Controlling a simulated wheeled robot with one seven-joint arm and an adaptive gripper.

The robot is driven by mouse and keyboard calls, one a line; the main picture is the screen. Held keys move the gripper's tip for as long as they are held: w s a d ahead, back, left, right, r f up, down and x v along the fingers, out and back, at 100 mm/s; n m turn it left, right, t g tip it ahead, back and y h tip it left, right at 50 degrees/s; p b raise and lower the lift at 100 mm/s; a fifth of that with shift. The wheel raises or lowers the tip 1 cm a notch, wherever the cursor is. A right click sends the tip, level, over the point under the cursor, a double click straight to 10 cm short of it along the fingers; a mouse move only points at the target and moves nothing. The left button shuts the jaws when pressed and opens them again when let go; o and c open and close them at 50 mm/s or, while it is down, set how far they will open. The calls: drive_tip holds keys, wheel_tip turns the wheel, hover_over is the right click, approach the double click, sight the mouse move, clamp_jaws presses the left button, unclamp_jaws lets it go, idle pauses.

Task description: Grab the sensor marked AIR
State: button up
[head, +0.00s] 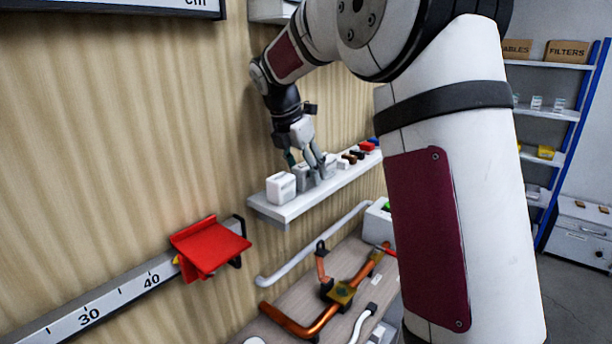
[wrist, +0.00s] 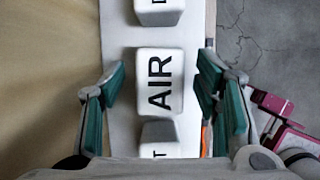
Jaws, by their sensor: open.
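The sensor marked AIR (wrist: 160,82) is a white rounded block with black lettering, standing on a narrow white shelf. In the wrist view it sits between the two green-padded fingers of my gripper, with a gap on each side. My gripper (head: 304,163) is open, reaching down over the row of blocks in the head view. A block there (head: 303,180) is partly hidden by the fingers.
Similar white blocks stand close on both sides of it in the wrist view, one above (wrist: 158,12) and one below (wrist: 160,136) showing a T. The shelf (head: 285,212) runs along the wooden wall. A red bracket (head: 210,248) and copper pipe (head: 300,328) are lower.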

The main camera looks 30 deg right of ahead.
drive_tip(key=c, duration=1.3)
drive_tip(key=shift+o, duration=0.2)
